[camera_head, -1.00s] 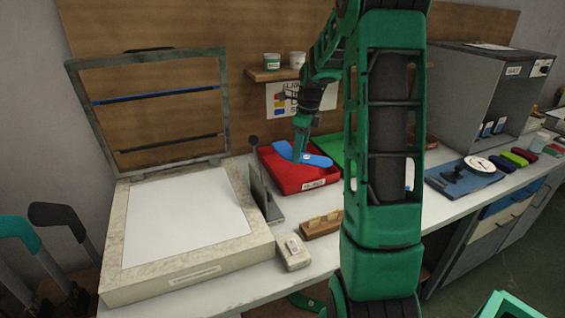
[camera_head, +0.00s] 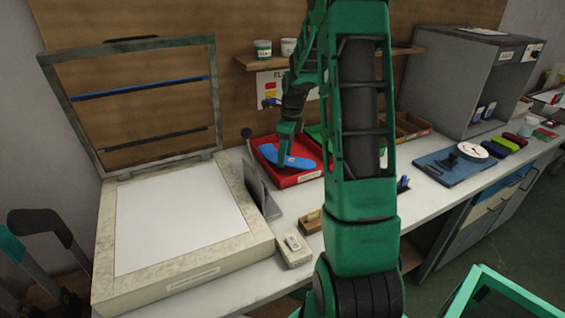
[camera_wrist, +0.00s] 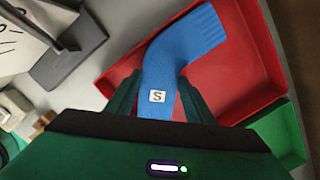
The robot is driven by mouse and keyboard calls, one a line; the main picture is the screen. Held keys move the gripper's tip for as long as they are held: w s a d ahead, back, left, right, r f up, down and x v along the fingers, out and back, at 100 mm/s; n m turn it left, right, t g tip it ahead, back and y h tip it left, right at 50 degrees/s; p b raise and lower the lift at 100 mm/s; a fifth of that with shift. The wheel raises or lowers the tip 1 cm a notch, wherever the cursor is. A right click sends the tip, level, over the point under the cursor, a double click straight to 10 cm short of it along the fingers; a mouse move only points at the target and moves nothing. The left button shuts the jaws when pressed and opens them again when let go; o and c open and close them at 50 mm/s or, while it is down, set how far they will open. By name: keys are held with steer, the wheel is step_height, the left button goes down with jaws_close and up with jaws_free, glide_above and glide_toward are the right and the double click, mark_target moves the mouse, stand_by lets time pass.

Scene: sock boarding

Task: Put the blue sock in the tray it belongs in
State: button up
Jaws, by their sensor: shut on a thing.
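The blue sock (camera_head: 299,163) is over the red tray (camera_head: 309,177) on the bench in the head view. In the wrist view the blue sock (camera_wrist: 188,50) carries a small white label with an "S", and its ribbed end lies over the floor of the red tray (camera_wrist: 262,92). My gripper (camera_wrist: 160,90) is shut on the sock near the label, with one finger on each side. In the head view my gripper (camera_head: 282,158) is at the tray's left part. I cannot tell whether the sock touches the tray floor.
A green tray (camera_wrist: 282,135) adjoins the red one, mostly behind my arm in the head view. A grey metal stand (camera_head: 262,190) is left of the red tray. A light box (camera_head: 180,232) with a raised frame stands further left. A shelf with jars (camera_head: 263,49) is above.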

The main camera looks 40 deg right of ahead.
mark_target(289, 159)
steer(key=shift+f, duration=1.5)
steer(key=o, duration=1)
steer(key=shift+f, duration=0.1)
step_height(289, 159, up, 12)
steer(key=s+f, duration=0.1)
steer(key=s+a+r+n, duration=0.3)
steer(key=s+a+n, duration=0.15)
steer(key=s, duration=0.25)
steer(key=s+a+r+n, duration=0.2)
steer(key=s+a+n, duration=0.2)
steer(key=s+n, duration=0.25)
steer(key=s+a+f+n, duration=0.1)
steer(key=s+a+n, duration=0.1)
steer(key=s+n, duration=0.2)
steer(key=s+a+f+n, duration=0.1)
steer(key=s+a+n, duration=0.1)
steer(key=s+n, duration=0.2)
steer(key=s+a+n+g, duration=0.1)
steer(key=s+a+n, duration=0.2)
steer(key=s, duration=0.6)
steer(key=shift+s+a+f+n+h, duration=0.1)
steer(key=shift+s+f+n+h, duration=0.2)
steer(key=shift+n, duration=0.4)
